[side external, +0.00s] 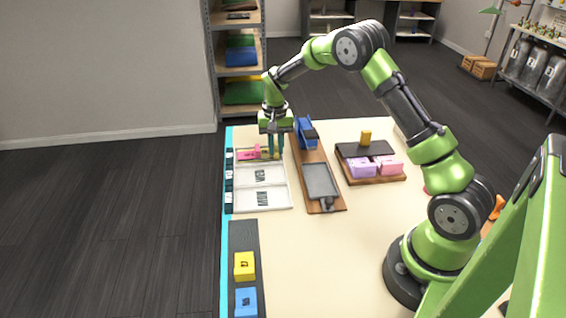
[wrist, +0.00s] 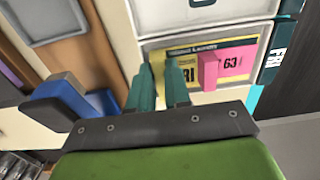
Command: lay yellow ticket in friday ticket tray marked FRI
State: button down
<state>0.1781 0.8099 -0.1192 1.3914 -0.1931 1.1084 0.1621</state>
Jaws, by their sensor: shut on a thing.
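The yellow ticket (wrist: 190,75) has a dark printed band. It is at the FRI tray (wrist: 148,45), the back compartment of the white tray row in the side external view (side external: 237,160). A pink ticket (wrist: 236,62) marked 63, with a raised pink tab, overlaps the yellow ticket in the wrist view. The dark FRI tag (wrist: 278,55) is at the tray's outer end. My gripper (side external: 275,155) points down over the inner end of this tray. I cannot tell whether the ticket touches the tray floor.
Two other white trays (side external: 260,200) lie in front. A wooden board (side external: 312,165) with a blue tool (side external: 306,132) and a grey plate (side external: 320,181) stands close on the right.

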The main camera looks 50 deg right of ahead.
dwell(0.3)
jog(key=c, duration=0.5)
grip_release()
jog(key=shift+r, duration=2.45)
jog(key=shift+r, duration=0.1)
jog(key=shift+r, duration=2.4)
